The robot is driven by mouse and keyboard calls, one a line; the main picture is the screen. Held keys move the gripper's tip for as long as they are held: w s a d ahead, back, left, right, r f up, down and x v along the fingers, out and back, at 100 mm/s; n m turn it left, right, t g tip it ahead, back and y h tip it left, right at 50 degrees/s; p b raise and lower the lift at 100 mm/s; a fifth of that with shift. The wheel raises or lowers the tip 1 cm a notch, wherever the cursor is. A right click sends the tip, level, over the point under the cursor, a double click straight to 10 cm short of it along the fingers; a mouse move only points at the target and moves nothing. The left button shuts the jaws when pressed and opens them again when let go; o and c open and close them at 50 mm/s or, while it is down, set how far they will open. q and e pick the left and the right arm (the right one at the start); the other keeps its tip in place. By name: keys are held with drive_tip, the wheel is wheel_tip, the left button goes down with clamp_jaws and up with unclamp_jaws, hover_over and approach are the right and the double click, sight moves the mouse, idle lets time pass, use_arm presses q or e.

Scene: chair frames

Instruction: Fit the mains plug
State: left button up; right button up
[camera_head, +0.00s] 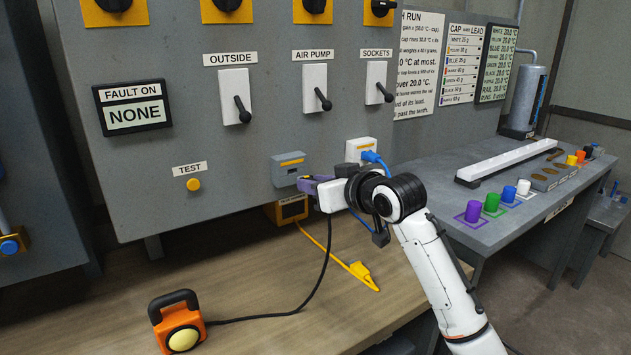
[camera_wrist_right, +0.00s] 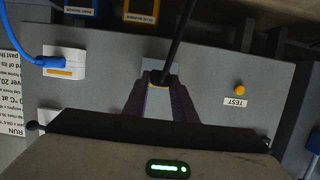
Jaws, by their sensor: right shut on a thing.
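My right gripper (camera_head: 312,186) has its purple fingers close to the front panel, just below and right of a grey socket box (camera_head: 287,170). It is shut on the plug at the end of a black cord (camera_head: 327,245), which runs down to an orange lamp (camera_head: 180,322) on the bench. In the right wrist view the fingers (camera_wrist_right: 160,92) hide most of the plug, and the black cord (camera_wrist_right: 176,40) leaves from between them. I cannot tell whether the plug touches the socket. My left gripper is not in view.
A white socket (camera_head: 360,148) with a blue plug (camera_head: 372,157) in it is close to my wrist. A yellow plug (camera_head: 361,272) on a yellow cord lies on the bench (camera_head: 110,285). The panel (camera_head: 240,150) carries several switches.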

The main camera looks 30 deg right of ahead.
sight(308, 177)
drive_tip(key=shift+w, duration=1.6)
drive_tip(key=shift+w, duration=0.15)
drive_tip(key=shift+w+a, duration=0.1)
drive_tip(key=shift+w, duration=0.9)
drive_tip(key=shift+w+r, duration=0.1)
drive_tip(key=o, duration=1.1)
